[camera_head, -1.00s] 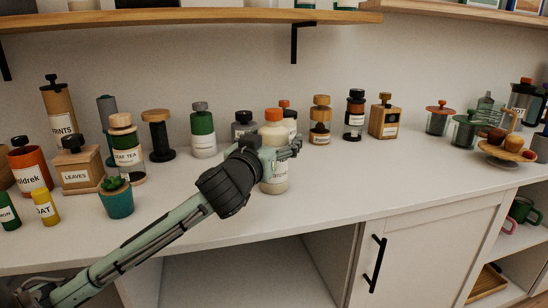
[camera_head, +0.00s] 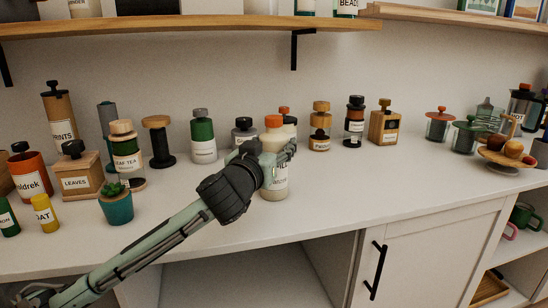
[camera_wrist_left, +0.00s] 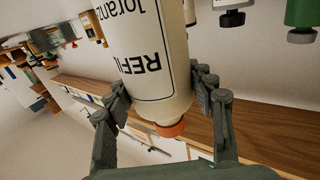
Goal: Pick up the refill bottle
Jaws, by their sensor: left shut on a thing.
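The refill bottle (camera_head: 274,185) is cream with an orange cap and a white label. In the left wrist view the bottle (camera_wrist_left: 152,55) appears upside down, with "REFILL" partly readable, between the two fingers of the gripper (camera_wrist_left: 160,92). My right gripper is not in view.
A grey-capped green bottle (camera_head: 203,138), a dark jar (camera_head: 243,130) and another orange-capped bottle (camera_head: 287,120) stand close behind. A teal plant pot (camera_head: 117,207) is to the left. The counter (camera_head: 350,185) is clear to the right. A wooden shelf (camera_head: 190,22) hangs above.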

